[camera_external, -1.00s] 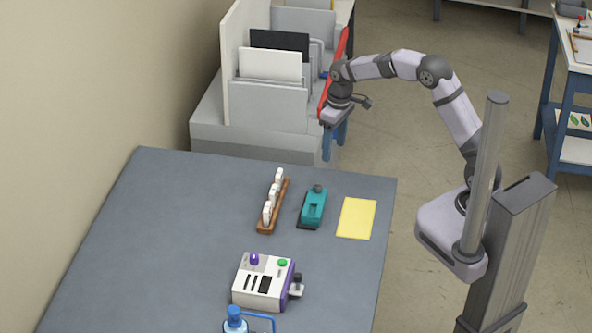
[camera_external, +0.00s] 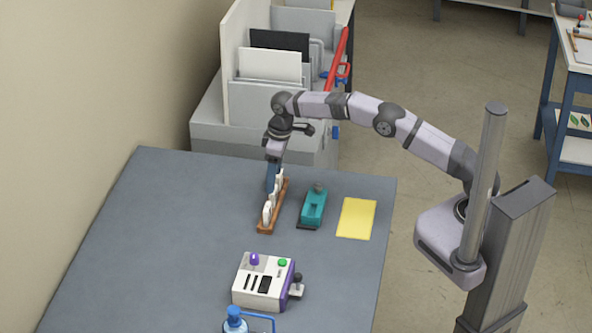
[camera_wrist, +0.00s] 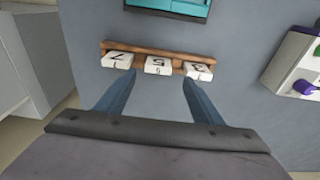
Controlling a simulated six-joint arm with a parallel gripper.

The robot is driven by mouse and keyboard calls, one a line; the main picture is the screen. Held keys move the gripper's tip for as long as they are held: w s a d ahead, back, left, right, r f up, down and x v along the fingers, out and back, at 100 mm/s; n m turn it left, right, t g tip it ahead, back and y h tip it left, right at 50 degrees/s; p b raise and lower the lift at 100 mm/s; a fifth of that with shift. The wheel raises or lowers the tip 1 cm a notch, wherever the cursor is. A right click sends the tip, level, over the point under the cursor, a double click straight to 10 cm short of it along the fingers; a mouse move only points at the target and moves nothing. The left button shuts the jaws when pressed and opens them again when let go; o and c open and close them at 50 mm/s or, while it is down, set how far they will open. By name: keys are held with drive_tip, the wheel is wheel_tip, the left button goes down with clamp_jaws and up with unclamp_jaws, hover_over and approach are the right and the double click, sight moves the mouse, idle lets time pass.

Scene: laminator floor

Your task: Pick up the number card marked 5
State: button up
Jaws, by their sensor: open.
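The card marked 5 (camera_wrist: 158,65) is a white block-like card in the middle of a brown wooden rack (camera_wrist: 150,49), between the cards marked 7 (camera_wrist: 117,60) and 3 (camera_wrist: 198,71). Its number appears upside down in the wrist view. In the external view the middle card (camera_external: 273,192) is partly hidden by my gripper (camera_external: 271,187). In the wrist view my gripper (camera_wrist: 158,80) is open and empty. Its fingers spread on either side of the 5 card's line, with their tips near the cards. Contact cannot be told.
A teal tool (camera_external: 314,207) lies just right of the rack (camera_external: 264,229), with a yellow sheet (camera_external: 357,218) beyond it. A white and purple machine (camera_external: 262,284) and a blue bottle (camera_external: 235,320) stand nearer. The left of the grey table (camera_external: 150,240) is clear.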

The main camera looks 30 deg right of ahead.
sight(274, 197)
drive_tip(key=shift+w+f+p, duration=0.15)
drive_tip(key=shift+f+p, duration=0.65)
drive_tip(key=shift+f, duration=0.85)
drive_tip(key=shift+w+f+p, duration=0.15)
drive_tip(key=shift+f+p, duration=0.65)
drive_tip(key=shift+f, duration=0.8)
drive_tip(key=c, duration=1.2)
